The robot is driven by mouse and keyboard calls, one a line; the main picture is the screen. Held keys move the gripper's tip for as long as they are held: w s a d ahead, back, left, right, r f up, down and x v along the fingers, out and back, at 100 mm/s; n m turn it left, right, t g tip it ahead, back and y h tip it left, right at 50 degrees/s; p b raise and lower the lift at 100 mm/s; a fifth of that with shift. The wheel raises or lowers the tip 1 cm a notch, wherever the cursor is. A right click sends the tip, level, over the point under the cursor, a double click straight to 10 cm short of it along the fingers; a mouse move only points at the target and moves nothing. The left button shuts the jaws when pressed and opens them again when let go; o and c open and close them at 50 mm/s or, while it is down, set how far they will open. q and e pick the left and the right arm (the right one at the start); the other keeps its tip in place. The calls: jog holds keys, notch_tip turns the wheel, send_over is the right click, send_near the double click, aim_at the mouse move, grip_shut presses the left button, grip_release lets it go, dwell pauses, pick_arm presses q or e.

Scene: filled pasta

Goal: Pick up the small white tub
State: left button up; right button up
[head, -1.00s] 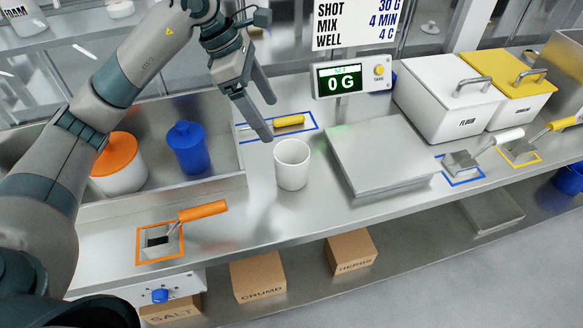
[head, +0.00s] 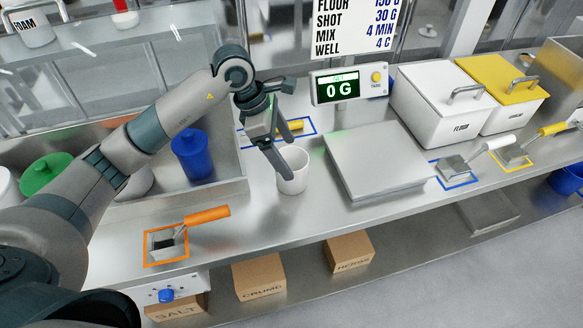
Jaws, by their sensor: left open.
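The small white tub (head: 296,184) stands upright and open-topped on the steel counter, left of the scale plate. My left gripper (head: 289,160) is open at the tub's upper left. One finger overlaps the tub's near left side, and the other shows just behind its rim. I cannot tell whether either finger touches the tub. The gripper hides part of the tub's left side and rim. My right gripper is not in view.
The scale plate (head: 372,160) and its display (head: 347,87) reading 0 G are to the right. A blue tub (head: 192,156) sits in the recess on the left. An orange-handled scoop (head: 206,215) lies in front left. A yellow-handled tool (head: 295,126) lies behind the gripper.

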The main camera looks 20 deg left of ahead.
aim_at(297, 168)
pick_arm(q)
jog(key=shift+x, duration=0.9)
jog(key=shift+s+d+f+p, duration=0.1)
jog(key=shift+d+f+p, duration=0.45)
jog(key=shift+p, duration=0.5)
jog(key=p+x, duration=0.1)
jog(key=x, duration=0.2)
jog(key=shift+s+p, duration=0.1)
jog(key=shift+p, duration=0.2)
jog(key=shift+f, duration=0.45)
jog(key=c, duration=1.1)
